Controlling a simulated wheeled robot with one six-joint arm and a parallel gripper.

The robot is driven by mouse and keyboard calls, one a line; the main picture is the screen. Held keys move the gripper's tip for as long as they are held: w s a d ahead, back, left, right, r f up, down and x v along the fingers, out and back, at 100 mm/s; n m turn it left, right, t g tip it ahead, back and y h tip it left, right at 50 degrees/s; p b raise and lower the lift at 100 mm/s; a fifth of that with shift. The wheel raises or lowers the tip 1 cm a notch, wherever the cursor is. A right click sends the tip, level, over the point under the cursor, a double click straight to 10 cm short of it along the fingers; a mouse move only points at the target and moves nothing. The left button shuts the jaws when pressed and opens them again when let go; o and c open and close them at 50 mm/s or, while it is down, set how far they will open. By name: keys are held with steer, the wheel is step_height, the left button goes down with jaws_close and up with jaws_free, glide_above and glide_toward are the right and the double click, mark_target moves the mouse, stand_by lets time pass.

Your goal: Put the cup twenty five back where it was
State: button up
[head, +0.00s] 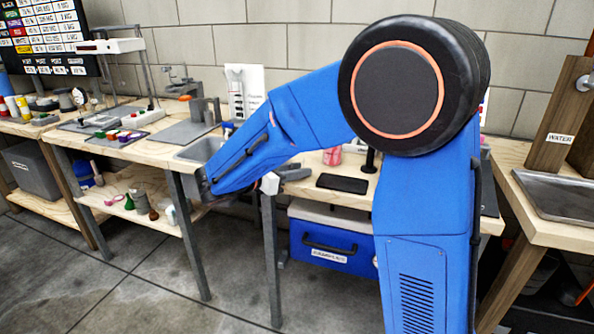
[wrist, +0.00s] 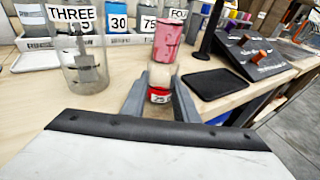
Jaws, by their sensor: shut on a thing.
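My gripper (wrist: 160,100) is shut on a small cup (wrist: 159,75) with a pale upper part and a red band. The cup's white label looks like 25 but is small and partly hard to read. The cup is between the two grey fingers, over the wooden bench. In the head view my gripper (head: 285,178) is at the bench's front edge, partly behind my blue arm. At the back of the bench in the wrist view, a white tray (wrist: 35,61) holds cups with number labels, including 30 (wrist: 118,22) and 75 (wrist: 148,24).
A pink cup (wrist: 168,40) stands just beyond the held cup. A clear jar labelled THREE (wrist: 84,70) stands to the left. A black flat pad (wrist: 215,84) lies to the right, before a dark control box (wrist: 255,55). A blue cooler (head: 325,240) is below the bench.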

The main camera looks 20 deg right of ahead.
steer(key=o, duration=1.1)
steer(key=shift+f, duration=0.1)
steer(key=shift+c, duration=0.2)
steer(key=v, duration=1.2)
steer(key=shift+a, duration=0.1)
